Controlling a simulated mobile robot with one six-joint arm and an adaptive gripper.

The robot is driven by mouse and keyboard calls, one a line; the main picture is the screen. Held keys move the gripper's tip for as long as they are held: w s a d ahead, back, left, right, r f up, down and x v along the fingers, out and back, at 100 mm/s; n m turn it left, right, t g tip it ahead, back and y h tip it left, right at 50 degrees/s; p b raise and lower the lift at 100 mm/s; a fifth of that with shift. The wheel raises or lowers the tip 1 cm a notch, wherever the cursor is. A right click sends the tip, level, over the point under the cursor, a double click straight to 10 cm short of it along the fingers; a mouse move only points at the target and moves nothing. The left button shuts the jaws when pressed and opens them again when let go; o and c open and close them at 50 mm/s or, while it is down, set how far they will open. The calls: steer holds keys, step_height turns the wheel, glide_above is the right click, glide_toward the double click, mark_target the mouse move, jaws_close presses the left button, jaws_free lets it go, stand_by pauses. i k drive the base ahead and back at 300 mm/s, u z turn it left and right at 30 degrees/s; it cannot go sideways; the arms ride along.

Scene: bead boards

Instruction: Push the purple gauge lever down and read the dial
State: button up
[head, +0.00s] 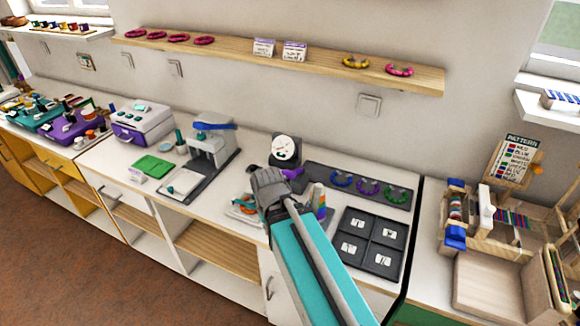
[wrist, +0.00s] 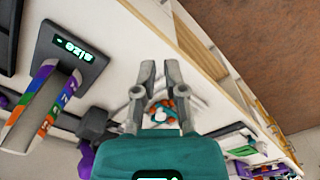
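The gauge has a round white dial (head: 286,148) on a dark stand at the back of the white counter. Its needle reading is too small to make out in the head view. A purple piece (wrist: 86,162) shows at the lower left there, beside a dark part, probably the lever. I cannot tell whether the gripper touches it.
A rainbow-striped cone (head: 319,197) stands right of my gripper. A dish of beads (head: 245,204) lies below it. A dark board with bead rings (head: 330,171) and a dark four-part tray (head: 374,240) are to the right. A press (head: 211,140) stands left.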

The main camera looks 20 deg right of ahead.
mark_target(291, 175)
steer(key=u, duration=0.2)
steer(key=k, duration=1.3)
steer(key=z, duration=0.65)
steer(key=i, duration=1)
